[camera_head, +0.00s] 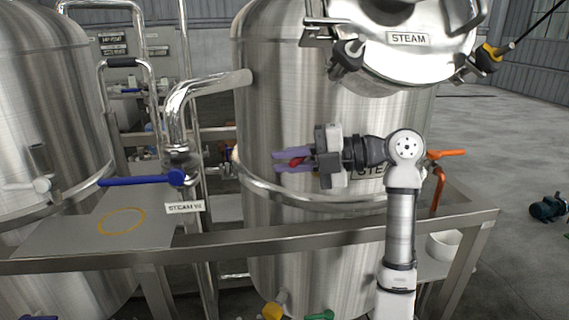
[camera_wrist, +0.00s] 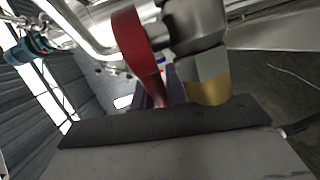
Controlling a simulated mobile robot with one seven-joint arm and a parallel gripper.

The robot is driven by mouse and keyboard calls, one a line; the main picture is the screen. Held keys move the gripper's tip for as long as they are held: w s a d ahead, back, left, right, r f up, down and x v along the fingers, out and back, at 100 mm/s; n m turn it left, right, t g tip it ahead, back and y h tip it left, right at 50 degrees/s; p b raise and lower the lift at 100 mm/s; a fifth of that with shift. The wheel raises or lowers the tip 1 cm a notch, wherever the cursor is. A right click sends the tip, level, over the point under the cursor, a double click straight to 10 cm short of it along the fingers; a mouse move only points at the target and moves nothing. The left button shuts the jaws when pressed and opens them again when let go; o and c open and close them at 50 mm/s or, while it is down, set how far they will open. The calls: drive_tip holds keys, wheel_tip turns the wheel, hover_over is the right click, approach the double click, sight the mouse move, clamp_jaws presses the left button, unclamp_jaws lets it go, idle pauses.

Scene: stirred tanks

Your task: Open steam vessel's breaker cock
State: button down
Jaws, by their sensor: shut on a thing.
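The steel steam vessel (camera_head: 335,110) stands in the middle of the head view, with a "STEAM" plate (camera_head: 408,38) on its lid. My gripper (camera_head: 279,161) is in front of its wall, its purple fingers pointing left. The fingers are shut on a red lever handle (camera_head: 297,160), which shows between them. In the wrist view the red lever handle (camera_wrist: 138,45) runs down to the purple fingers, beside a grey metal valve body (camera_wrist: 198,30) with a brass-coloured part (camera_wrist: 207,88). The lever's pivot and any label are hard to make out.
A steel rail (camera_head: 250,237) crosses in front of the vessel. At left are a blue lever (camera_head: 140,181), a "STEAM" tag (camera_head: 184,207) on a bent pipe and another steel vessel (camera_head: 45,100). An orange lever (camera_head: 446,154) is right of my arm.

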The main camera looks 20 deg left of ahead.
drive_tip(key=shift+s+d+n+g, duration=0.1)
drive_tip(key=shift+d+n+g, duration=0.15)
drive_tip(key=shift+g, duration=0.25)
drive_tip(key=c, duration=1.4)
unclamp_jaws()
drive_tip(key=shift+d, duration=0.1)
drive_tip(key=b+v, duration=0.3)
drive_tip(key=v, duration=1)
drive_tip(key=shift+d+r, duration=0.25)
